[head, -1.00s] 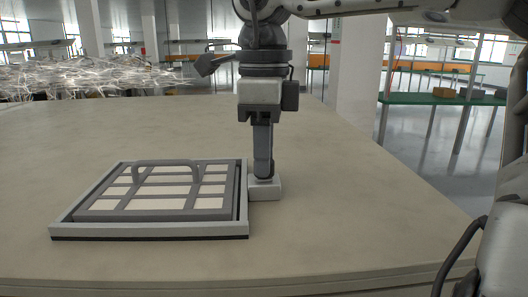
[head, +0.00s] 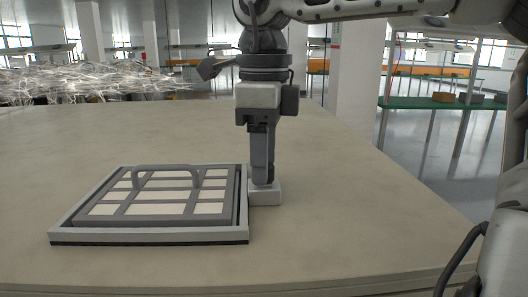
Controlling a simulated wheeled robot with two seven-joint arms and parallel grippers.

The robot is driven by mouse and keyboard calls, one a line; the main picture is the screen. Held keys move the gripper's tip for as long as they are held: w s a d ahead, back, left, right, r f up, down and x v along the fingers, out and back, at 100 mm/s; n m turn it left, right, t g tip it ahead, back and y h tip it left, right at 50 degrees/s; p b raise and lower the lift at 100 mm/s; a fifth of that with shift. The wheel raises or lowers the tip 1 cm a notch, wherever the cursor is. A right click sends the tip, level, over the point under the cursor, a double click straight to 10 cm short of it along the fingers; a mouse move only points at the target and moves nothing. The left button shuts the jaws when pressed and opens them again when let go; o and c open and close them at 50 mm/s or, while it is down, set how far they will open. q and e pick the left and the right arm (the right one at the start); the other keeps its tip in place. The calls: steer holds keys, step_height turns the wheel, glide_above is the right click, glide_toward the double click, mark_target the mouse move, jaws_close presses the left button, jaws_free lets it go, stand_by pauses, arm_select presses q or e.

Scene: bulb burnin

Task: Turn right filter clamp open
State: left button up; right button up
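The filter (head: 183,208) is a white panel with a grey grid and an arched grey handle (head: 165,172). It lies flat in a light grey frame (head: 150,236) on the table. A small pale block (head: 266,199) stands against the frame's right side, where the right clamp is. My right gripper (head: 262,182) points straight down onto this block, its fingertips at the block's top. The fingers overlap in this view, so the gap between them is hidden. The clamp's turning part is hidden behind the fingertips. My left gripper is not in view.
The beige table (head: 360,220) is clear to the right of the block and in front of the frame. A green-topped bench (head: 440,102) with small boxes stands far off at the right. A tangled pale heap (head: 80,78) lies behind the table at the left.

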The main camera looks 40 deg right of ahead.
step_height(320, 180, up, 16)
steer(key=p, duration=0.2)
stand_by(0.4)
stand_by(0.5)
